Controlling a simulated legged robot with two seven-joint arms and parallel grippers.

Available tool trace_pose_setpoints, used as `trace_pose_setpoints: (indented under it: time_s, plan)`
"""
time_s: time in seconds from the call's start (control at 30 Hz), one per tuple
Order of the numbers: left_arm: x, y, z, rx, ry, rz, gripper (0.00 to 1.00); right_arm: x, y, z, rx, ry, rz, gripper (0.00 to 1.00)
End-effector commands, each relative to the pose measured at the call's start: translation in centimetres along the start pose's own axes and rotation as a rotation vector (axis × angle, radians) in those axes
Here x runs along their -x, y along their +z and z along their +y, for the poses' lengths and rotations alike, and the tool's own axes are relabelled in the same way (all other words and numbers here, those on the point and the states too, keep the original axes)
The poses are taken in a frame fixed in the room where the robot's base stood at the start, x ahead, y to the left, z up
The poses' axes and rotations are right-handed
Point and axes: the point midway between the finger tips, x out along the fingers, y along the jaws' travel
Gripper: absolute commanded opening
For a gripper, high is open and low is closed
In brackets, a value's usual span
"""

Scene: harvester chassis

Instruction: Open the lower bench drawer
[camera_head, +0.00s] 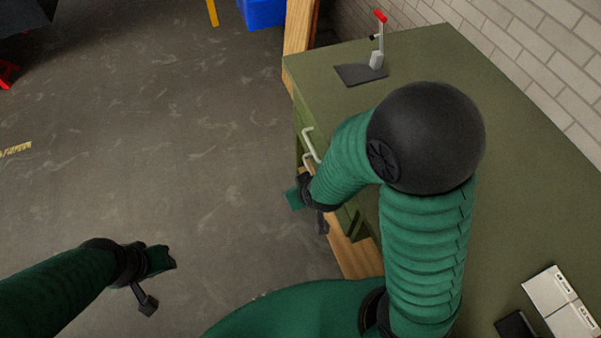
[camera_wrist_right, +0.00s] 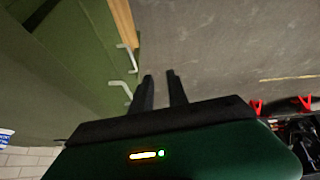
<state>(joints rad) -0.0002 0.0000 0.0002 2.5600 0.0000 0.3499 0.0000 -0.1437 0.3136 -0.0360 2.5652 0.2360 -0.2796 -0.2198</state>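The green bench (camera_head: 330,60) stands on the right in the head view. Its front has two pale bar handles, an upper handle (camera_head: 311,143) and a lower handle (camera_head: 306,160). In the right wrist view, which is upside down, the lower handle (camera_wrist_right: 128,58) appears above the upper handle (camera_wrist_right: 121,88). My right gripper (camera_wrist_right: 162,80) has its two dark fingers apart with nothing between them. It is beside the handles, apart from both. My right arm hides part of the drawer fronts in the head view. My left gripper (camera_head: 158,280) is over the floor, away from the bench.
On the bench top are a dark plate with a red-tipped lever (camera_head: 378,45) and white boxes (camera_head: 560,300). A brick wall (camera_head: 540,50) runs behind it. A blue bin (camera_head: 262,12) stands at the back.

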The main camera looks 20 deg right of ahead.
Motion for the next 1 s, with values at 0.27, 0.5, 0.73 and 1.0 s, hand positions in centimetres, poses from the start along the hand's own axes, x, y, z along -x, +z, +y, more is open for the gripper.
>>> trace_pose_setpoints:
  time_s: [0.27, 0.5, 0.73, 1.0]
  plan:
    - [-9.2, 2.2, 0.0, 0.000, 0.000, 0.000, 0.36, -12.0, 3.7, 1.0, 0.117, 0.157, 0.174, 0.20]
    - [-19.8, 4.7, 0.0, 0.000, 0.000, -0.001, 0.36, -21.4, 8.6, 3.8, 0.416, 0.501, 0.405, 0.20]
    - [-22.4, 5.3, 0.0, 0.000, 0.000, 0.000, 0.36, -21.6, 9.2, 4.6, 0.608, 0.690, 0.519, 0.20]
    - [-26.4, 6.2, 0.0, 0.000, 0.000, 0.001, 0.36, -23.6, 7.8, 5.7, 0.608, 0.703, 0.532, 0.20]
